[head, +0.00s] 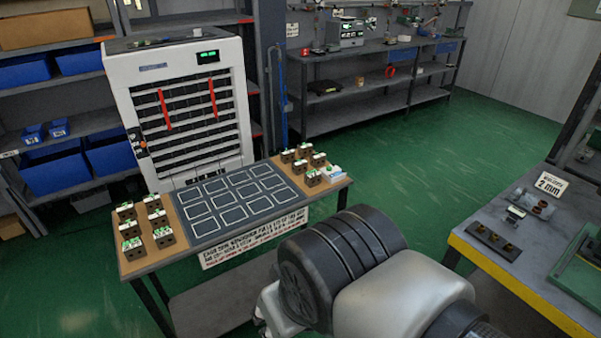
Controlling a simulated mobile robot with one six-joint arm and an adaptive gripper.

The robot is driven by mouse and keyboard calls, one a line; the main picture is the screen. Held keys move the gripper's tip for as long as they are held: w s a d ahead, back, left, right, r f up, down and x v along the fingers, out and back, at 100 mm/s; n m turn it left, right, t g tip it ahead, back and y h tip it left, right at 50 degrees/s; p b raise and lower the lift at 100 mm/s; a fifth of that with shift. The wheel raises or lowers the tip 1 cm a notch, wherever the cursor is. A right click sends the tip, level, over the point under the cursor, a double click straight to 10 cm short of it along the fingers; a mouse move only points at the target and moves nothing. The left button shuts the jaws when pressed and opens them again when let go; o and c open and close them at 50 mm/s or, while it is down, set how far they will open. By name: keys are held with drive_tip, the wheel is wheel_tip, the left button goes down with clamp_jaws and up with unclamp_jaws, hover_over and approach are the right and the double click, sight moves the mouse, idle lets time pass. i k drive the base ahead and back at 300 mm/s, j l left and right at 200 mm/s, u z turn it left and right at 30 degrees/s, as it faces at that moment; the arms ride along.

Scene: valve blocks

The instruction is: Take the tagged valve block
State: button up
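Several small brown valve blocks with green-and-white tops stand on the table with the dark mat. One group is at the table's left end (164,238), another at its right end (312,178). A whitish-blue item (333,173) lies at the right end beside the blocks; I cannot tell whether it is a tag. Which block is tagged is too small to tell. My arm fills the lower middle of the head view, and my gripper is not visible.
The dark mat (205,228) has white outlined rectangles and looks empty. A white cabinet (250,90) with red strips stands behind the table. The yellow-edged bench (470,258) at right carries a "2 mm" sign (551,184) and a fittings plate (494,240). Green floor lies between.

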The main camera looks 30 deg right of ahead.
sight(133, 249)
drive_tip(key=i+j, duration=0.15)
drive_tip(key=i, duration=0.35)
drive_tip(key=i+j, duration=0.2)
drive_tip(key=i, duration=0.25)
drive_tip(key=i+j, duration=0.15)
drive_tip(key=i, duration=0.35)
drive_tip(key=j+u, duration=0.05)
